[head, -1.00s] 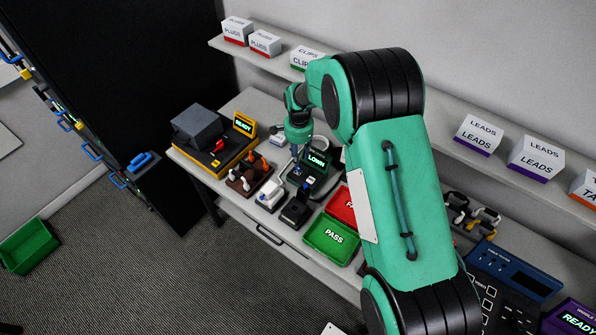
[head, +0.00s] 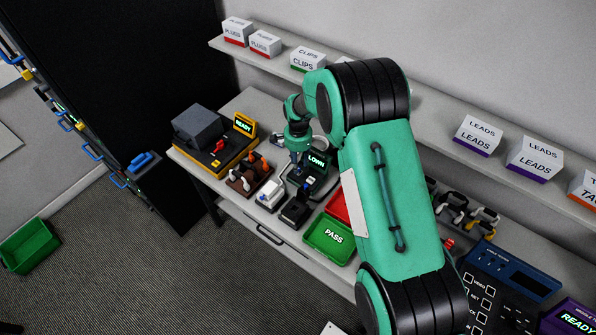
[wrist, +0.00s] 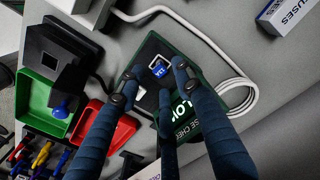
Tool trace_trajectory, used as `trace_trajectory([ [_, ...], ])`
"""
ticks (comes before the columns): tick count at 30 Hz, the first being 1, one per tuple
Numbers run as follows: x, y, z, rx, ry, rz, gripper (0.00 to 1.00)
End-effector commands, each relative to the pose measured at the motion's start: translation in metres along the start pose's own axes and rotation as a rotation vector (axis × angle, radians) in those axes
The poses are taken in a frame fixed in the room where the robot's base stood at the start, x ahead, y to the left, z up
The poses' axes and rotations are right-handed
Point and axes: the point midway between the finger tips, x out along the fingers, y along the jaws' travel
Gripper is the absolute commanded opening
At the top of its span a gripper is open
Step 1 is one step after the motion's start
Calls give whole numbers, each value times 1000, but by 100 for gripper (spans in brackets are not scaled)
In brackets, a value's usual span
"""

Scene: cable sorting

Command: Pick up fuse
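I see gaps between the fingertips and the fuse, but cannot judge the height. In the head view my gripper (head: 298,165) points down at the checker, and I cannot make out the fuse there.
A green PASS tray (head: 331,237) and a partly hidden red tray (wrist: 124,128) are close by. A black block (head: 296,211) and a white device (head: 269,194) stand beside the checker. A white cable (wrist: 205,35) loops behind it. A FUSES box (wrist: 295,14) is at the wrist view's top right.

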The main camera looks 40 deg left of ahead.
Motion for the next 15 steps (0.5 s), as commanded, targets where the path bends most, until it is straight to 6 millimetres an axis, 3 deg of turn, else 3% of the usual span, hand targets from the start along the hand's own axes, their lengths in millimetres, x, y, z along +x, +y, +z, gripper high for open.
trace_trajectory([
  [7, 22, 0, 0, 0, 0, 0, 35],
  [15, 27, 0, 0, 0, 0, 0, 35],
])
